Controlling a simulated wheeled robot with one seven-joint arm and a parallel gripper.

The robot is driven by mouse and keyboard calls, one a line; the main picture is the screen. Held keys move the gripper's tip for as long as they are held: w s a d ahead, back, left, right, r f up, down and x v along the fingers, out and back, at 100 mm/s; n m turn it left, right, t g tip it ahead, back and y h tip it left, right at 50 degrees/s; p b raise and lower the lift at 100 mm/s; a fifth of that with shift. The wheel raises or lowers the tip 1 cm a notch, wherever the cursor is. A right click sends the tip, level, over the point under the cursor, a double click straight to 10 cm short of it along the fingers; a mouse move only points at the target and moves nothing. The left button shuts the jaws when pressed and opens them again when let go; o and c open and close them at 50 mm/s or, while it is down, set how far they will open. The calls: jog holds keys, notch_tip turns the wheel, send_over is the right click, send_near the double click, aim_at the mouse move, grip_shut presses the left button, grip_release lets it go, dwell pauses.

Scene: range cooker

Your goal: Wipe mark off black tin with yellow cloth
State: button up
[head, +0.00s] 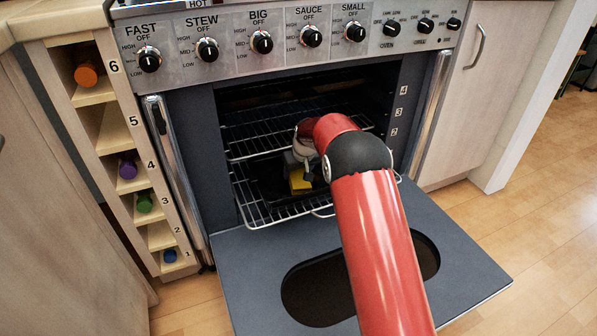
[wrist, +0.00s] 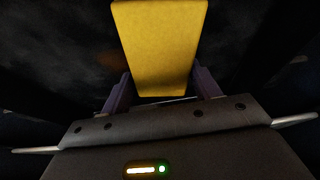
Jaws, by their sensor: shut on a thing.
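The yellow cloth (head: 299,181) is inside the open oven, over the black tin (head: 270,187), which sits on a wire rack. My gripper (wrist: 163,88) is shut on the cloth, which shows as a flat yellow block (wrist: 160,45) between the two purplish fingers in the wrist view. A dark surface lies beyond the cloth there, with a faint reddish-brown patch (wrist: 108,60) left of it. I cannot tell whether the cloth touches the tin. My arm hides part of the tin and rack in the head view.
The oven door (head: 460,270) is folded down in front, below my arm. An upper wire rack (head: 260,143) and the side walls bound the space. A bottle rack (head: 120,130) stands left of the oven. Control knobs (head: 262,42) line the panel above.

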jog(key=shift+r+p, duration=1.4)
jog(key=shift+r, duration=1.3)
jog(key=shift+r+p, duration=1)
jog(key=shift+r, duration=0.6)
jog(key=shift+f, duration=0.1)
